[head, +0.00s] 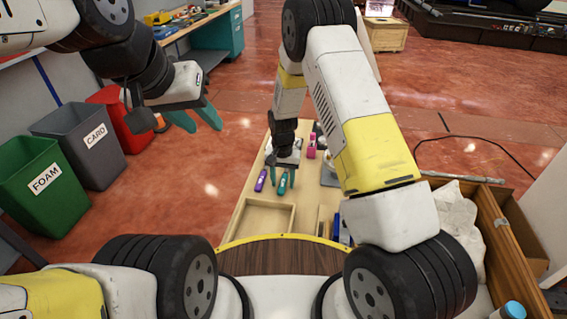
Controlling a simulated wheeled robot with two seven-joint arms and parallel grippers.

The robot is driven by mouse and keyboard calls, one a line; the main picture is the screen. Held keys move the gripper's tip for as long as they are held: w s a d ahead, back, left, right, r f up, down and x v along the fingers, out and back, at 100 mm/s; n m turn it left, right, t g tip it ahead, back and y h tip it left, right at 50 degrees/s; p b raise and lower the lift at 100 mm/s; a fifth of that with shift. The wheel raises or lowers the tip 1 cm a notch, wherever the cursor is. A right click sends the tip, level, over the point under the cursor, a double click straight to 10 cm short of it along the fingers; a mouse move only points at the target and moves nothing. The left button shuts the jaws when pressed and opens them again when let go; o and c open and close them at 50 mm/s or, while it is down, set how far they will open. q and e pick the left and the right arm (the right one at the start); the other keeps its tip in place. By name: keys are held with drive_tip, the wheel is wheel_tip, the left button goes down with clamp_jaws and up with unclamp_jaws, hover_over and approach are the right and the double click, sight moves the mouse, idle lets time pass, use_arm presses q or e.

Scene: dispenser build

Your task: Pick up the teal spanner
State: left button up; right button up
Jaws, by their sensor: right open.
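The teal spanner (283,184) lies on a pale wooden work surface (240,217) in front of me. It looks like a short teal tool; its far end is hidden by my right gripper. My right gripper (282,178) is open and points down at the teal spanner, with a finger on each side of it. I cannot tell whether the fingers touch it. My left gripper (196,121) is open and empty, held well to the left over the floor.
A purple tool (261,180) lies just left of the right gripper, and a pink one (311,146) lies farther back. A shallow wooden compartment (268,217) is nearer me. Foam (42,184), card (93,141) and red (124,118) bins stand left. A crate (491,232) is at right.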

clamp_jaws()
idle(1.4)
